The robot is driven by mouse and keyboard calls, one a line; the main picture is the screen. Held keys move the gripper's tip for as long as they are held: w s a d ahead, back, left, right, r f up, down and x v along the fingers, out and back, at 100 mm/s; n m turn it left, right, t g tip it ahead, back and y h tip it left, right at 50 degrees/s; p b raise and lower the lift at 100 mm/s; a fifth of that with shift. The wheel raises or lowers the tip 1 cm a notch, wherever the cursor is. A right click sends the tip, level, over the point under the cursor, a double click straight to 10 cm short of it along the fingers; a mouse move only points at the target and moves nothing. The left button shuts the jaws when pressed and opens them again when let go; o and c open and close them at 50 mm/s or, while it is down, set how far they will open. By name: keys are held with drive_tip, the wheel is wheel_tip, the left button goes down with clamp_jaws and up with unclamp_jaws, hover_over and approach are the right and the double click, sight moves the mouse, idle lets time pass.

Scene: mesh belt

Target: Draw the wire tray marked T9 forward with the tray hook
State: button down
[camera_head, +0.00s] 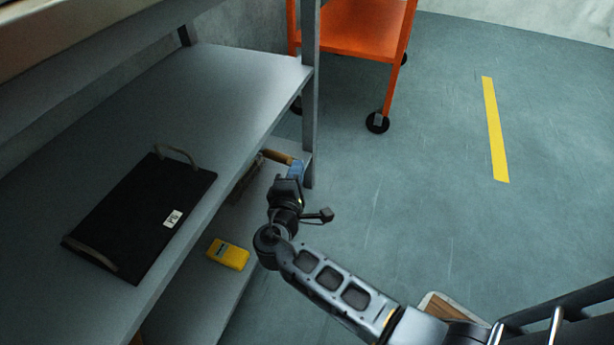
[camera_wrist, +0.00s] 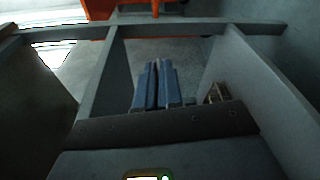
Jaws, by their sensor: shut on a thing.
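A flat black tray (camera_head: 128,215) with a raised handle at each end lies on the grey shelf in the head view. It bears a small white label (camera_head: 172,219), whose turned characters I cannot read surely. My gripper (camera_head: 296,168) is at the shelf's right end, beyond the front edge and well apart from the tray. Its blue fingers (camera_wrist: 157,85) are nearly together in the wrist view. A tan handle (camera_head: 278,157), apparently the tray hook's, meets the fingers in the head view. The hook's far end is not clear, and the wrist view does not show the grip plainly.
A yellow device (camera_head: 229,254) lies on the lower shelf. A grey upright post (camera_head: 310,100) stands close beside my gripper. An orange cart (camera_head: 355,28) stands behind it. The floor to the right is open, with a yellow stripe (camera_head: 495,130).

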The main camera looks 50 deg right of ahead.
wheel_tip(320, 180, down, 8)
drive_tip(key=b, duration=0.6)
drive_tip(key=shift+f, duration=0.15)
drive_tip(key=shift+s, duration=0.1)
idle(0.4)
drive_tip(key=shift+s+d+p, duration=1.3)
drive_tip(key=shift+s+d, duration=1.15)
drive_tip(key=shift+s, duration=4.15)
drive_tip(key=w, duration=0.1)
drive_tip(key=w+a, duration=0.1)
drive_tip(key=w, duration=0.1)
drive_tip(key=w+a+b, duration=0.1)
drive_tip(key=w, duration=0.1)
drive_tip(key=shift+w, duration=0.15)
drive_tip(key=shift+r, duration=0.2)
